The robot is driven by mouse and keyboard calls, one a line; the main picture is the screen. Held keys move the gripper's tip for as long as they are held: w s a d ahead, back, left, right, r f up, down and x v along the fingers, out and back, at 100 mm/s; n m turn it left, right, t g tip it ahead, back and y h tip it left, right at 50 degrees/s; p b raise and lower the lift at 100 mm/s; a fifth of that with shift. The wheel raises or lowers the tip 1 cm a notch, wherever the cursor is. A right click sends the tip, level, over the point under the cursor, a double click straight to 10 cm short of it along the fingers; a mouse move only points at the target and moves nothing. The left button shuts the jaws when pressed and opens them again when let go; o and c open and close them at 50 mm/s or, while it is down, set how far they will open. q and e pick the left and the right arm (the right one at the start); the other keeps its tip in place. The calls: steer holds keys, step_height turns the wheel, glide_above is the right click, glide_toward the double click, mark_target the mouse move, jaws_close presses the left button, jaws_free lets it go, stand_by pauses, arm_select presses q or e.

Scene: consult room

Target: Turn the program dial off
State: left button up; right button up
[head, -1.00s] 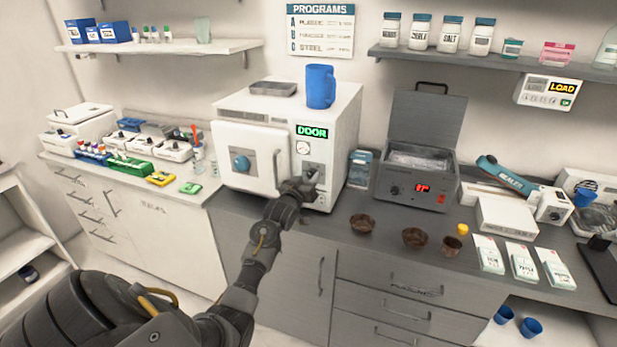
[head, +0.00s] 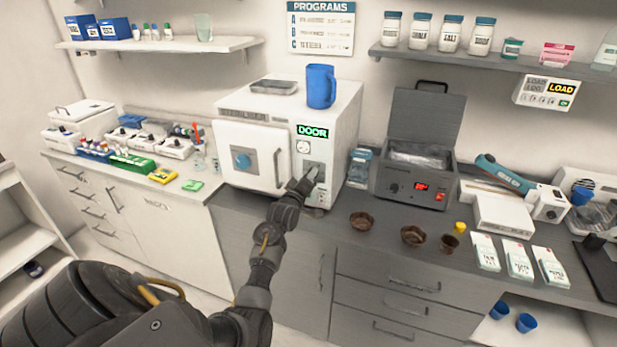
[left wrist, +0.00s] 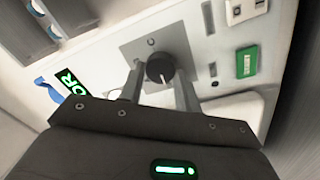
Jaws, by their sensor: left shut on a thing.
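The white autoclave (head: 345,120) stands on the counter, its green display (head: 312,131) reading DOOR. The program dial (left wrist: 160,68) is a round black knob with a pale pointer line, on a grey plate (left wrist: 172,37) in the left wrist view. My left gripper (head: 309,177) is at the autoclave's front panel; its two fingers (left wrist: 160,85) stand on either side of the dial and are shut on it. In the head view the gripper hides most of the dial. My right gripper is not in view.
A green button (left wrist: 247,61) and a white switch (left wrist: 243,9) sit on the panel beside the dial. A blue jug (head: 320,87) and a tray (head: 273,87) are on top of the autoclave. A grey open-lidded bath (head: 408,185) stands to the right. Brown bowls (head: 363,221) lie in front.

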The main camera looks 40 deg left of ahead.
arm_select(q)
steer(key=shift+r+n, duration=0.1)
steer(key=shift+n, duration=0.2)
steer(key=o, duration=1)
steer(key=b+v, duration=0.3)
steer(key=v, duration=0.7)
steer(key=shift+s+d, duration=0.15)
steer(key=shift+s, duration=0.2)
